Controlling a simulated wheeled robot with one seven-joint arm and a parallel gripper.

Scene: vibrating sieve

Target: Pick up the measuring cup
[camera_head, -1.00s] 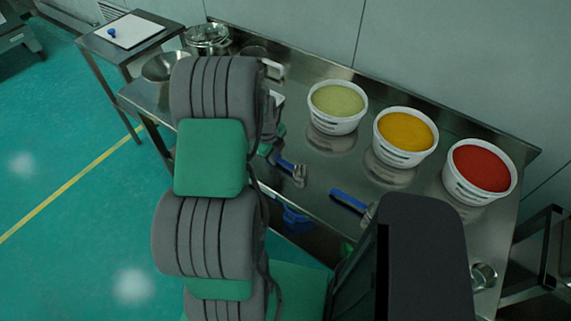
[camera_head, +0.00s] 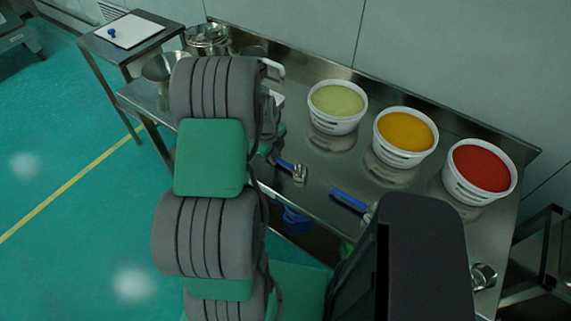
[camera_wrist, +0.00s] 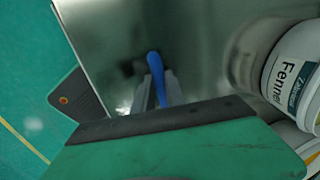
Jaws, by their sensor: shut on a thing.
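The measuring cup is the small steel cup (camera_head: 300,172) with a blue handle, near the front edge of the steel table in the head view. In the wrist view its blue handle (camera_wrist: 155,72) stands between my two finger tips. My gripper (camera_wrist: 157,92) is shut on that handle. The cup's bowl is hidden in the wrist view. In the head view my arm covers most of the gripper. I cannot tell whether the cup touches the table.
A second blue-handled tool (camera_head: 350,200) lies to the right. White tubs of green (camera_head: 337,127), yellow (camera_head: 401,160) and red (camera_head: 477,192) contents stand along the back. Steel pots (camera_head: 207,38) stand at the far left, and a small steel cup (camera_head: 484,276) at the lower right.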

